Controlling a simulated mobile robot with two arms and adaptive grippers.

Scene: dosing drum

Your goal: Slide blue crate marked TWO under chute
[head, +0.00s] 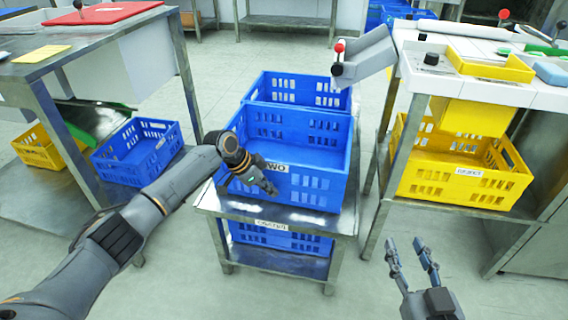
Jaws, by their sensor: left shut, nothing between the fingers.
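The blue crate marked TWO (315,180) stands on the top of a low steel stand (338,221) in the middle of the head view. Its white label is partly covered by my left gripper (271,188), which is shut and empty at the crate's front wall. I cannot tell whether it touches the wall. The grey chute (366,58), with a red knob at its left end, slopes down from the right-hand counter toward the far right corner of the crates. My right gripper (410,246) is open and empty, low at right, apart from the crate.
Another blue crate (300,90) stands directly behind crate TWO. A labelled blue crate (282,240) sits on the stand's lower shelf. A yellow crate (460,178) is under the right counter. The left table (85,68) has blue and yellow crates below. Floor between is clear.

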